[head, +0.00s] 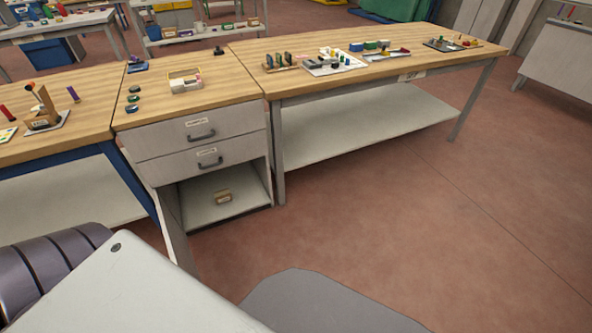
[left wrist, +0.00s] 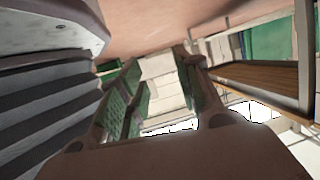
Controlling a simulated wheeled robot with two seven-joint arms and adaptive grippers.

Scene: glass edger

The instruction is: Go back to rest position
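My left gripper (left wrist: 162,68) shows in the left wrist view. Its two fingers stand apart with background visible between them, and I see nothing held. Neither gripper shows in the head view. My right gripper is in no view. A ribbed dark arm part and a pale panel of mine fill the lower left of the head view.
A wooden-topped drawer cabinet (head: 197,138) stands ahead, with a long workbench (head: 230,47) on its right and a blue-framed bench (head: 90,136) on its left. Small items lie on the tops. The reddish floor (head: 450,210) at right is clear.

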